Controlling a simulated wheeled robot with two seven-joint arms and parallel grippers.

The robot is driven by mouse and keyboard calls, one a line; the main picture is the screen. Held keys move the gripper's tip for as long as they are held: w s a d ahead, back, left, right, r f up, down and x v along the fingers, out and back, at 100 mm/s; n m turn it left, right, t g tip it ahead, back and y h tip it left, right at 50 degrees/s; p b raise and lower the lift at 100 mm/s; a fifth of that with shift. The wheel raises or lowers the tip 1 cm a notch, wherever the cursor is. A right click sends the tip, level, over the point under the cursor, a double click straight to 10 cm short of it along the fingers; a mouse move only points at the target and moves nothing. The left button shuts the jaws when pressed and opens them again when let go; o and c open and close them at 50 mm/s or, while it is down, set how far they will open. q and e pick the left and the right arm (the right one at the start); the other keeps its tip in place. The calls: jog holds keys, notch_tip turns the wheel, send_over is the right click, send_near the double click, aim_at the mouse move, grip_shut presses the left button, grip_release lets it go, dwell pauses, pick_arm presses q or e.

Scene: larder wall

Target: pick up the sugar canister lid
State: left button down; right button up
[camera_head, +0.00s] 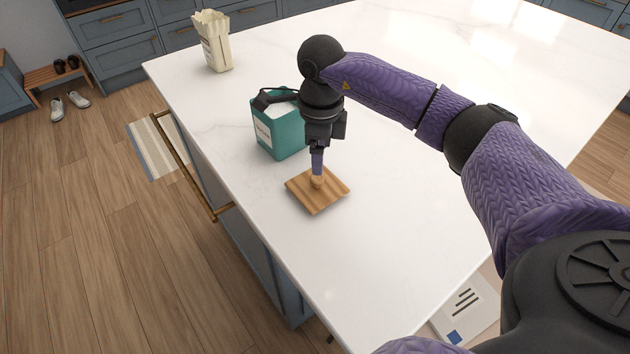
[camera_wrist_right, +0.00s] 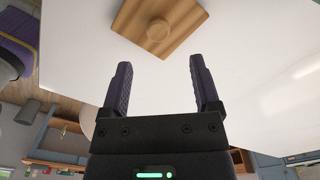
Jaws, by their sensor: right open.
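The sugar canister lid (camera_head: 307,197) is a square wooden plate with a round knob (camera_head: 318,183) in its middle. It lies flat on the white counter, in front of the teal canister (camera_head: 275,133), which stands open with white contents. My right gripper (camera_head: 317,172) points down over the lid, its fingers at or just above the knob in the head view. In the right wrist view the right gripper (camera_wrist_right: 160,62) is open and empty, and the lid (camera_wrist_right: 133,20) with its knob (camera_wrist_right: 158,29) lies beyond the fingertips. My left gripper is not in view.
A dark object (camera_head: 272,97) rests at the canister's top. A cream paper bag (camera_head: 214,42) stands at the counter's far left corner. A white paper or booklet (camera_head: 463,308) lies near the front edge. The white counter (camera_head: 400,190) is clear right of the lid.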

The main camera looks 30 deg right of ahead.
aim_at(317, 185)
jog(key=f, duration=0.4)
jog(key=f+b, duration=0.1)
jog(key=f, duration=0.1)
jog(key=shift+w+a+f, duration=0.1)
jog(key=shift+a, duration=0.15)
grip_shut()
